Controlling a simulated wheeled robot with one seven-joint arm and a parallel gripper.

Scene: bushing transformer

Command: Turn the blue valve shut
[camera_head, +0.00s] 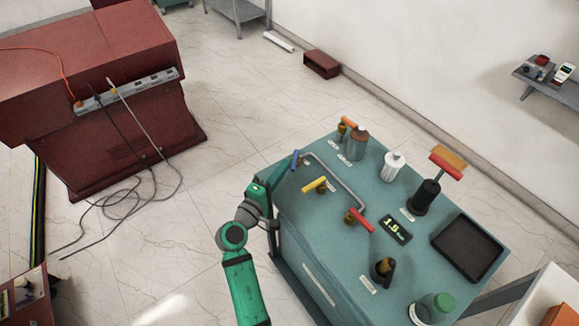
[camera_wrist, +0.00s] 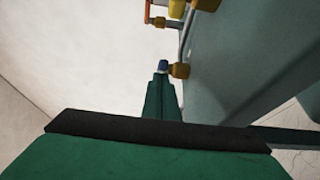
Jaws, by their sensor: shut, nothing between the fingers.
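The blue valve (camera_head: 295,160) has a lever handle at the left corner of the teal bench (camera_head: 330,262), at one end of a grey pipe. My gripper (camera_head: 284,168) reaches over the bench's left side with its tips at the blue handle. In the wrist view my gripper's green fingers (camera_wrist: 162,82) are together with no gap showing. A small part of the blue handle (camera_wrist: 162,66) shows right at the tips, beside a brass valve body (camera_wrist: 180,70). I cannot tell whether the fingers touch the handle; much of it is hidden in that view.
A yellow-handled valve (camera_head: 315,185), red-handled valve (camera_head: 362,221) and orange-handled valve (camera_head: 348,123) stand nearby on the bench. A display (camera_head: 396,230) and black tray (camera_head: 468,247) lie further right. Cables (camera_head: 110,205) lie on the floor at left.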

